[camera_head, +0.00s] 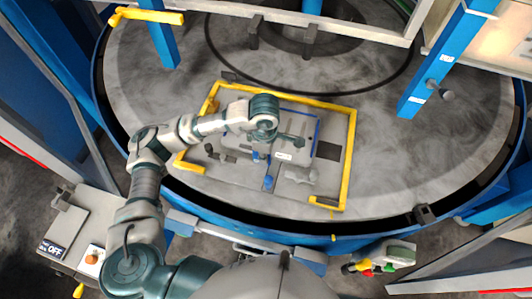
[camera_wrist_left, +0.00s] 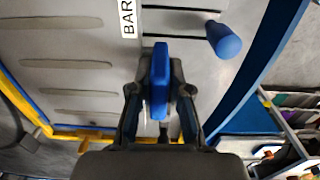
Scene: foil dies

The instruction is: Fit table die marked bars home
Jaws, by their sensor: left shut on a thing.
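The table die (camera_head: 300,127) is a flat grey plate with a blue edge, lying inside a yellow frame (camera_head: 346,170) on the round table. In the left wrist view the grey plate (camera_wrist_left: 60,45) has slots and a white label (camera_wrist_left: 128,18) on which "BAR" can be read; the rest is cut off. My left gripper (camera_wrist_left: 160,95) is shut on an upright blue handle (camera_wrist_left: 160,65) at the plate's edge. A second blue knob (camera_wrist_left: 224,40) stands beside it. In the head view my arm hides part of the plate. My right gripper is not in view.
The round grey table (camera_head: 430,130) has a blue rim and much bare surface around the frame. Blue posts (camera_head: 435,65) rise at its edge.

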